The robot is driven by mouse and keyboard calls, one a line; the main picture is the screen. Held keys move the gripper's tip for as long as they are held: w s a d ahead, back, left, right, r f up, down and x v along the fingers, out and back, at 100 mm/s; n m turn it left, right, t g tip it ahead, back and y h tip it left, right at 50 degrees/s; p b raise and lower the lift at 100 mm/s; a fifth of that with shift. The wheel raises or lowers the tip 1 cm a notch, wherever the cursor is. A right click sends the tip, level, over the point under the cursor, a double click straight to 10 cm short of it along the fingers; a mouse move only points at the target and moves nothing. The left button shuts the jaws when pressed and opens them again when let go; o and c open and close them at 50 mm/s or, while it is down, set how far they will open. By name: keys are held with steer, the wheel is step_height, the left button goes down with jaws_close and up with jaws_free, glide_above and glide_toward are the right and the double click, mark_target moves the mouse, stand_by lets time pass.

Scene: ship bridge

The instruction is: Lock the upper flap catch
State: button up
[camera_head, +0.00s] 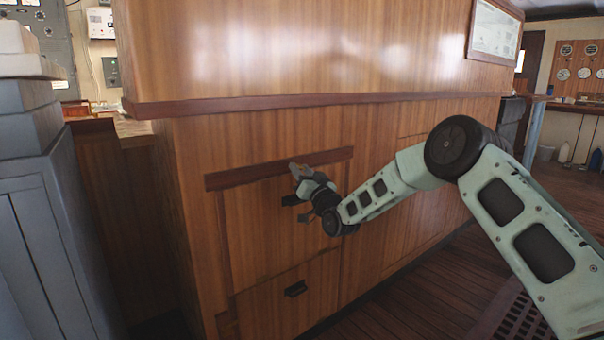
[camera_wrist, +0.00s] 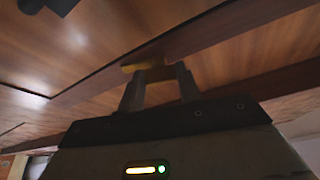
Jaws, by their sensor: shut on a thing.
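The upper flap (camera_head: 262,225) is a wooden panel in the cabinet front, under a darker wooden rail (camera_head: 240,175). It looks closed. The catch (camera_wrist: 143,66) is a small yellow, brass-like piece at the rail in the wrist view. My gripper (camera_head: 299,174) is at the rail, near the flap's upper right. In the wrist view my gripper (camera_wrist: 157,76) has its two fingers on either side of the catch, shut on it. The fingers hide part of the catch, and its exact turn cannot be told.
A long wooden ledge (camera_head: 330,100) juts out above. A grey cabinet (camera_head: 60,220) stands at left. The floor (camera_head: 430,275) in front is clear.

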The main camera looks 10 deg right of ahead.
steer(key=shift+s+a+r+m+g+h+p, duration=0.2)
steer(key=shift+m+g+h, duration=0.6)
steer(key=shift+m, duration=2.1)
steer(key=shift+w+d+f+m+g+h+p, duration=0.25)
steer(key=shift+m+h, duration=0.95)
steer(key=shift+m, duration=1.7)
steer(key=shift+s+a+r+m+g+h+p, duration=0.2)
steer(key=shift+r+m+g+h+p, duration=0.55)
steer(key=shift+m, duration=2.15)
steer(key=shift+f+h+b, duration=0.25)
steer(key=shift+f+b, duration=0.1)
steer(key=shift+f, duration=0.1)
steer(key=o, duration=1)
